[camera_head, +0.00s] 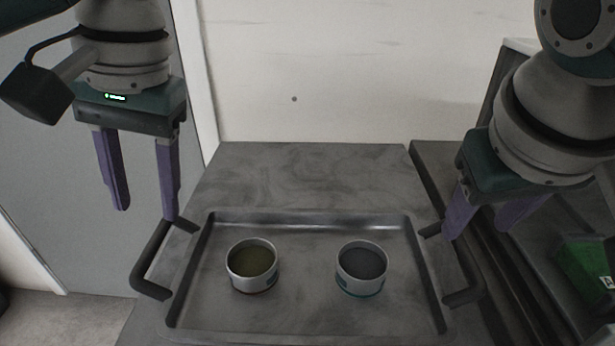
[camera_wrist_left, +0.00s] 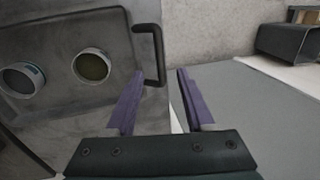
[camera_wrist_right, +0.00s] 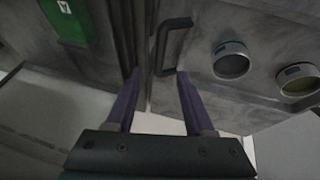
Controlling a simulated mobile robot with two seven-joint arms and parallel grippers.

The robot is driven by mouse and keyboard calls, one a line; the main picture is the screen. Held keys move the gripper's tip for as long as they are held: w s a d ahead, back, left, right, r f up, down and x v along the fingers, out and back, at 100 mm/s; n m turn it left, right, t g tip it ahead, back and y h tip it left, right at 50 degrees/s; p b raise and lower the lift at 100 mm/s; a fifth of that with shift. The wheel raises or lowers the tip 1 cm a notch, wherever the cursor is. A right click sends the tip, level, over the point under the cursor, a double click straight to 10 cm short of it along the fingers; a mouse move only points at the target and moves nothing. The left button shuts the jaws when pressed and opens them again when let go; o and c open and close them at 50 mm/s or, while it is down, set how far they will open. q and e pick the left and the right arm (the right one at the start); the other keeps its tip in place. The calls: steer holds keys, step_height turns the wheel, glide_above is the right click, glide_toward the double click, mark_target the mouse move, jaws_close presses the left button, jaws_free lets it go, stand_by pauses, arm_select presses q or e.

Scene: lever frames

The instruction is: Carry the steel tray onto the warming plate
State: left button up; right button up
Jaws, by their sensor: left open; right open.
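The steel tray (camera_head: 308,310) lies on a grey worktop with a dark handle at each short side. Two open tins stand in it, a left tin (camera_head: 252,266) and a right tin (camera_head: 361,268). My left gripper (camera_head: 147,212) is open and empty, above and behind the left handle (camera_head: 150,262). In the left wrist view that handle (camera_wrist_left: 153,55) lies just beyond the fingertips. My right gripper (camera_head: 480,235) is open near the right handle (camera_head: 465,275). In the right wrist view that handle (camera_wrist_right: 172,42) lies just beyond its fingertips. I cannot identify the warming plate for sure.
The grey worktop (camera_head: 310,175) is bare behind the tray. A lower dark surface with a green item (camera_head: 586,270) lies at the right, past a gap or edge. A pale wall (camera_head: 330,70) stands behind. Floor shows at the lower left.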

mark_target(152, 242)
arm_select(q)
steer(key=x, duration=0.8)
steer(key=shift+f, duration=0.25)
arm_select(e)
steer(key=x, duration=0.8)
steer(key=shift+w+d+f, duration=0.1)
steer(key=shift+f, duration=0.1)
arm_select(q)
jaws_close()
arm_select(e)
jaws_close()
arm_select(q)
steer(key=shift+r, duration=0.1)
arm_select(e)
steer(key=shift+r, duration=0.1)
